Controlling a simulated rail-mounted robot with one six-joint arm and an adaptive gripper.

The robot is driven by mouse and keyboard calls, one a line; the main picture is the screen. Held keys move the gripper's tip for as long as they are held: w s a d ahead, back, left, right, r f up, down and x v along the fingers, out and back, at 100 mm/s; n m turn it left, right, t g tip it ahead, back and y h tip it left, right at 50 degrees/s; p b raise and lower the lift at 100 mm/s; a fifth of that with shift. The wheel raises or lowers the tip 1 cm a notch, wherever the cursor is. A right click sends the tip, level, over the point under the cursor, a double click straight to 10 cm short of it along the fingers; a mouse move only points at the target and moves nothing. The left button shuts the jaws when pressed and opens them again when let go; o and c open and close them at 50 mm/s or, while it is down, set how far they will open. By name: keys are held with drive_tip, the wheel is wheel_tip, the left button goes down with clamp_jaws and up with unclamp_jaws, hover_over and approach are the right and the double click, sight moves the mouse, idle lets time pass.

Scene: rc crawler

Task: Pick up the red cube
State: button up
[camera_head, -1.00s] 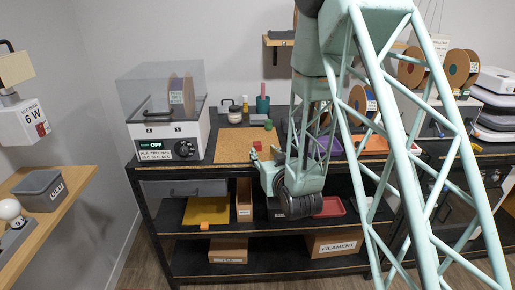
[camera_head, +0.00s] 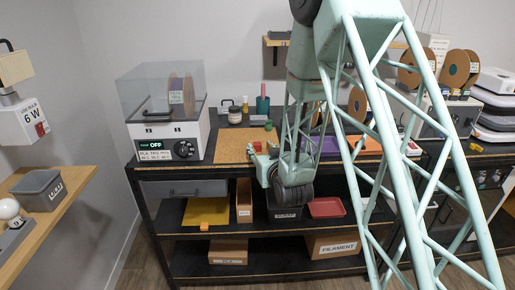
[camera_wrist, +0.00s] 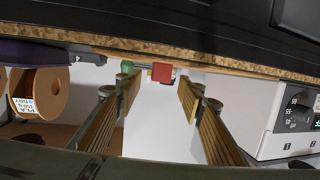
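The red cube (camera_head: 257,146) sits on the cork mat near the front edge of the bench in the head view. In the wrist view, which looks upside down, the red cube (camera_wrist: 162,72) appears in the gap between the fingers, beyond their tips. My gripper (camera_wrist: 160,92) is open, with ribbed fingers spread on either side and nothing between them. In the head view my gripper (camera_head: 262,162) is just below and in front of the cube, close to the bench edge.
A green object (camera_head: 268,125) stands behind the cube. The cork mat (camera_head: 226,148) is mostly bare to the left, beside a filament dryer (camera_head: 170,140) marked OFF. A purple tray (camera_head: 328,146) and an orange mat (camera_head: 364,145) lie to the right. Shelves with boxes are below.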

sight(258, 145)
drive_tip(key=shift+b+x, duration=0.5)
drive_tip(key=shift+x, duration=1.85)
drive_tip(key=shift+c, duration=0.7)
drive_tip(key=c, duration=0.7)
